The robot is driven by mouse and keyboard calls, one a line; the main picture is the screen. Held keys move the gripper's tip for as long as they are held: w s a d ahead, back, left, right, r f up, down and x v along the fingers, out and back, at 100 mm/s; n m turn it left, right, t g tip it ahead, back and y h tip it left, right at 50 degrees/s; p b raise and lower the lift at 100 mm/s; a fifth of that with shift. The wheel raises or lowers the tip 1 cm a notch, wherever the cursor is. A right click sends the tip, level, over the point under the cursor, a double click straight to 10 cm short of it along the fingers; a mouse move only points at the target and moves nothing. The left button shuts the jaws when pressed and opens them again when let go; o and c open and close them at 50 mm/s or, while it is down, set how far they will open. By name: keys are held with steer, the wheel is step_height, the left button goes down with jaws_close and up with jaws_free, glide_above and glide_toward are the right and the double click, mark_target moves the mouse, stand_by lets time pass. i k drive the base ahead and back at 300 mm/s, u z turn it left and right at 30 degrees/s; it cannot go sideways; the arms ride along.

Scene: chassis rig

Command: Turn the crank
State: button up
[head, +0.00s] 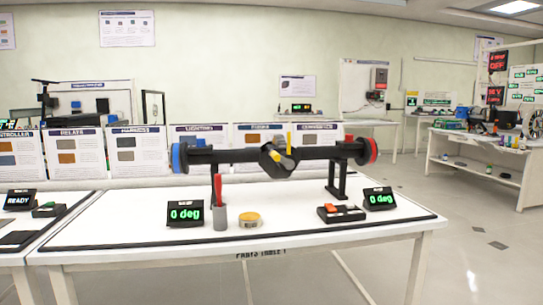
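A black axle rig (230,155) stands on two posts on the white table (120,222). It has a blue disc (176,158) at its left end and a red disc (373,150) at its right end. A dark rounded housing (272,163) sits mid-axle, with a yellow piece upright above it and another yellow mark on its face. I cannot tell which part is the crank. Two displays, left (185,213) and right (379,199), both read "0 deg" in green. My gripper is not in view.
On the table are a grey cup (220,218) with a red-handled item, a yellow round tin (249,220) and a black tray (341,213) with an orange part. A side table with a "READY" display (19,200) adjoins at left. Open floor (470,235) lies to the right.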

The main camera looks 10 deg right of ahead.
mark_target(290, 165)
steer(key=z, duration=0.45)
steer(key=k, duration=0.55)
steer(key=z, duration=0.45)
steer(key=i, duration=0.6)
steer(key=u, duration=1.1)
steer(key=i, duration=0.7)
steer(key=u, duration=0.85)
